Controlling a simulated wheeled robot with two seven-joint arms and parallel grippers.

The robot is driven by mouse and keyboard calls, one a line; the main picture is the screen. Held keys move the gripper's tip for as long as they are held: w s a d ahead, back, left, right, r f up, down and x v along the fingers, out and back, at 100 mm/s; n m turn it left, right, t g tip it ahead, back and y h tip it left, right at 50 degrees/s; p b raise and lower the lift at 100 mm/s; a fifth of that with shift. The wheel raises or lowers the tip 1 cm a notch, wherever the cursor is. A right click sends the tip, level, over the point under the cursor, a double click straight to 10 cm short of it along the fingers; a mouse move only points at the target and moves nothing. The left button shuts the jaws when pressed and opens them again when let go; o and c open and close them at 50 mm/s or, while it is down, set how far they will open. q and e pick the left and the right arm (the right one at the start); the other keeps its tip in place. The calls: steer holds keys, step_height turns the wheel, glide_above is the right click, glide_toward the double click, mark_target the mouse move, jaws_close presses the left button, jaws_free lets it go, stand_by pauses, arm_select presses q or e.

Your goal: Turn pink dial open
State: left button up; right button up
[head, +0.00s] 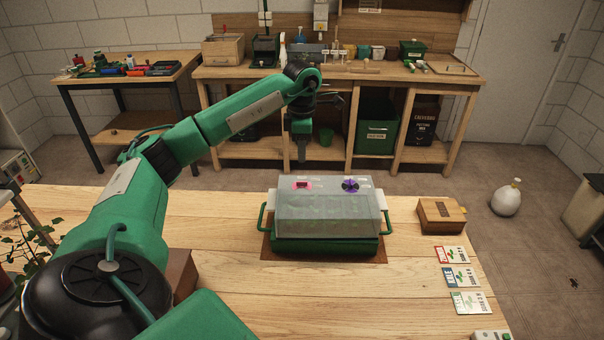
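A green propagator tray (325,246) with a cloudy clear lid (330,212) stands on the wooden table. A pink dial (302,184) is on the lid's top, left of centre. A purple dial (350,185) is on the lid's top to its right. My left gripper (302,158) points straight down and shows just above the pink dial in the head view, apart from it. Its fingers look narrow and dark, and I cannot tell whether they are open. My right gripper is not in view.
The tray stands on a brown mat (268,250), with green handles at both ends. A wooden box (440,215) and several seed packets (460,278) lie to the right. The tabletop in front of the tray is clear. A workbench (340,74) stands behind.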

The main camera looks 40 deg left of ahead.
mark_target(302, 184)
arm_select(q)
step_height(302, 184, down, 4)
steer(key=shift+p, duration=0.3)
step_height(302, 184, down, 5)
steer(key=shift+r+p, duration=0.1)
steer(key=shift+p, duration=0.35)
steer(key=shift+f, duration=0.35)
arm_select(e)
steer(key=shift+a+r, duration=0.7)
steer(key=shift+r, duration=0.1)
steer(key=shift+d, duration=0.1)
arm_select(q)
jaws_close()
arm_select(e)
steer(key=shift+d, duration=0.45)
